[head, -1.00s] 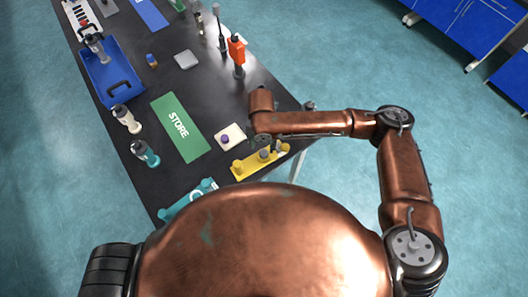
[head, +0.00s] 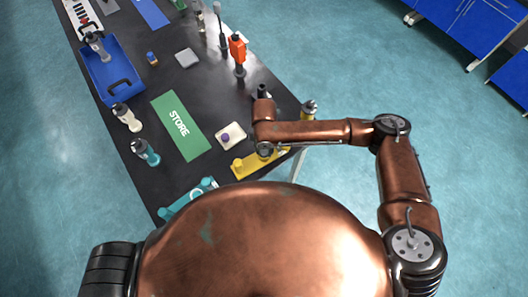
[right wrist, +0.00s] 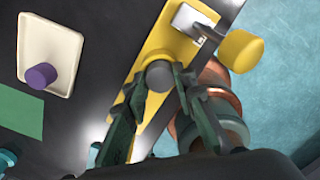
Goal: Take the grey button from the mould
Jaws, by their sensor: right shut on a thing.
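The yellow mould (head: 243,164) lies near the right edge of the dark table, and its long yellow plate (right wrist: 159,48) also shows in the right wrist view. The grey button (right wrist: 160,75) is a round grey piece at the mould's middle. My right gripper (right wrist: 160,84) is over the mould, with its two dark fingers closed on either side of the grey button. I cannot tell whether the button still touches the mould. In the head view my right arm hides most of the gripper. My left gripper is not in view.
A cream dish (head: 238,129) with a purple button (head: 225,138) stands beside the mould. A green STORE mat (head: 184,131) lies to its left. A metal clamp (right wrist: 187,18) and a large yellow knob (right wrist: 241,51) are at the mould's end. A teal holder (head: 183,203) is nearer me.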

